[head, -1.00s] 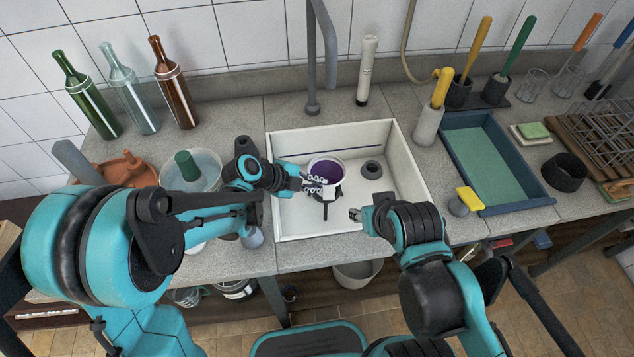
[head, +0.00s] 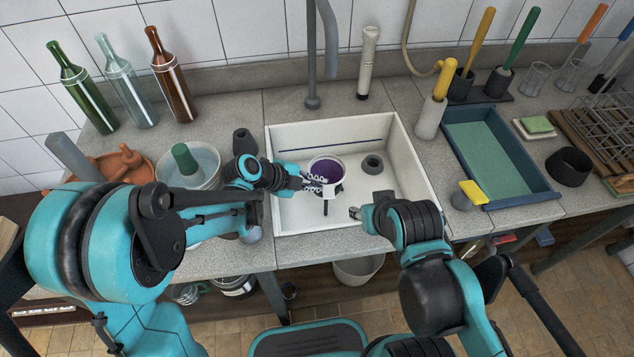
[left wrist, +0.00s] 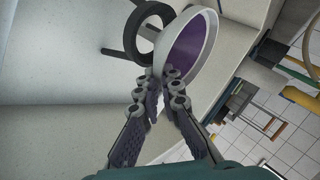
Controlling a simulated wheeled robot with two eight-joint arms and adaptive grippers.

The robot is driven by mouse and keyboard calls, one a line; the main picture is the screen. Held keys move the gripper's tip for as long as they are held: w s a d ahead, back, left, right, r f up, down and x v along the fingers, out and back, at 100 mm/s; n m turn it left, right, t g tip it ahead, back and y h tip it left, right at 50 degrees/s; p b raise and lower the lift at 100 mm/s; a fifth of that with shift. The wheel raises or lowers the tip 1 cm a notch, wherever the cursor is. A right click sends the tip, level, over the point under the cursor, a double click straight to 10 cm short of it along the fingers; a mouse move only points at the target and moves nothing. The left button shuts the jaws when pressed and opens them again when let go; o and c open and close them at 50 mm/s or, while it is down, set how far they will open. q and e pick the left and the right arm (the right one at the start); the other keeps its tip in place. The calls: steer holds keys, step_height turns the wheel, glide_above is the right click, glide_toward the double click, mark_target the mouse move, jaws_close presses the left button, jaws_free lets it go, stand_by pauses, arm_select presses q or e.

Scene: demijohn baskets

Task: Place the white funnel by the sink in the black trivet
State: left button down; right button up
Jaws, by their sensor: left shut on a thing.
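The white funnel (head: 343,163), with a purple inside, is held mouth-up in the white sink. It also shows in the left wrist view (left wrist: 212,40), tilted by the camera angle. My left gripper (head: 318,184) is shut on the funnel's near left side; its fingers (left wrist: 163,78) show close up in the left wrist view. Whether the funnel touches the ring is unclear. My right gripper (head: 356,213) is over the sink's front right, small and partly hidden.
The grey tap (head: 312,100) rises behind the sink. A white basin (head: 205,160) and bottles stand left; a blue tray (head: 550,193) and a yellow-topped item (head: 473,192) stand right.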

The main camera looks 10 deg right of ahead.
arm_select(q)
steer(key=shift+f+b, duration=0.45)
steer(key=shift+f, duration=0.1)
arm_select(e)
steer(key=shift+f, duration=0.5)
